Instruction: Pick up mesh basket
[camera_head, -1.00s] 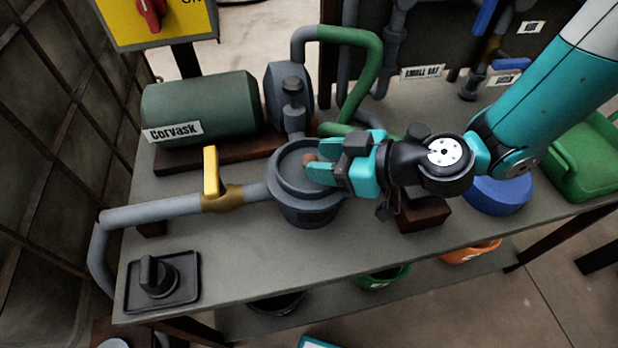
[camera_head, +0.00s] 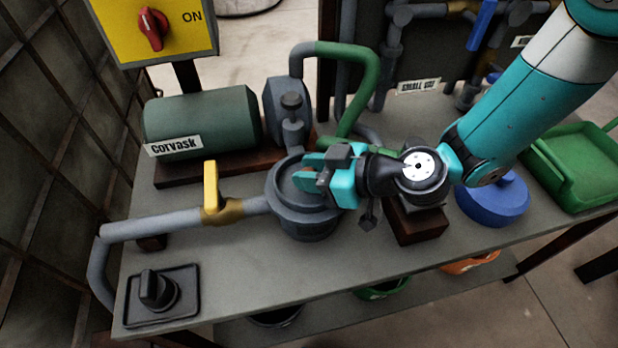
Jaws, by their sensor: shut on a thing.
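My gripper (camera_head: 317,174) is over the round grey strainer pot (camera_head: 306,224) in the middle of the bench. Its teal jaws are shut on a small brownish part (camera_head: 323,179) at the pot's open top. This looks like the grip of the mesh basket, but the mesh itself is hidden behind the jaws and the pot's rim. I cannot tell whether the basket has lifted off its seat.
A green motor (camera_head: 203,122) and pump stand behind the pot. A yellow-handled valve (camera_head: 211,186) is on the pipe at left. A blue round lid (camera_head: 492,203) and green tray (camera_head: 570,165) are to the right. A black knobbed plate (camera_head: 160,294) sits front left.

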